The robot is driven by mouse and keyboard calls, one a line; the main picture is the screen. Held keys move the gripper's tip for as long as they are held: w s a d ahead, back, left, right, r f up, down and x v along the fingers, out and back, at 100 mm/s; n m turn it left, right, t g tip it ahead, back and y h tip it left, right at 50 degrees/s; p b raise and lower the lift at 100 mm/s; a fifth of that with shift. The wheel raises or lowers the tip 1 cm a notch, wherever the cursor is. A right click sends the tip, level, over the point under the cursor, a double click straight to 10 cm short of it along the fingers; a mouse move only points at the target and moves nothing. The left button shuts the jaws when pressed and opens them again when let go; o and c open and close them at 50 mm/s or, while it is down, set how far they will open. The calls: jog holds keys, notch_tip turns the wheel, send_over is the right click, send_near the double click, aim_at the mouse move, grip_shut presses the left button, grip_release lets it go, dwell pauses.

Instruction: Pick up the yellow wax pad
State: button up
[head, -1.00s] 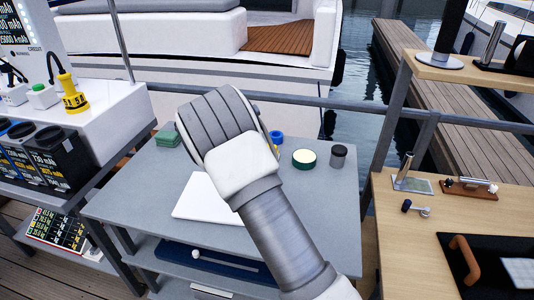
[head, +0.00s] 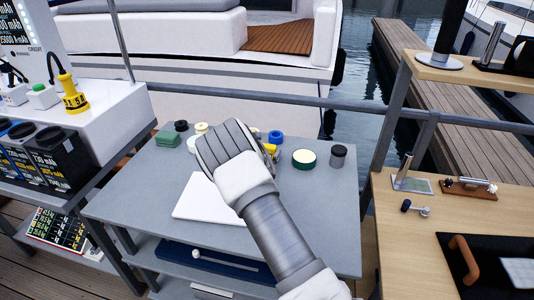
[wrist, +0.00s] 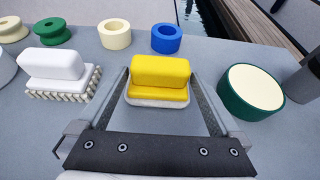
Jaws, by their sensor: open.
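The yellow wax pad (wrist: 160,78) sits on the grey table, a yellow block with a raised grip and a pale underside. In the wrist view it lies between the two fingers of my open gripper (wrist: 168,88), with a finger on each side. I cannot tell whether the fingers touch it. In the head view my arm hides most of it, and only a small yellow part (head: 270,149) shows right of my wrist.
A white brush (wrist: 58,75) stands left of the pad. A green-rimmed round tin (wrist: 250,92) stands to the right. A blue ring (wrist: 166,38), a cream ring (wrist: 115,34) and a green spool (wrist: 53,31) are behind. A white board (head: 205,203) lies nearer the front.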

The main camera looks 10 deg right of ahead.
jog(key=c, duration=1.1)
jog(key=shift+o, duration=0.2)
jog(key=shift+r, duration=0.1)
jog(key=shift+r, duration=0.65)
notch_tip(320, 180, up, 3)
jog(key=shift+f, duration=0.15)
jog(key=s+d+r+b, duration=0.1)
jog(key=d+r, duration=0.5)
jog(key=d, duration=0.5)
jog(key=shift+s+d+r+b, duration=0.25)
jog(key=shift+s+r+b, duration=0.05)
jog(key=shift+r+b, duration=0.1)
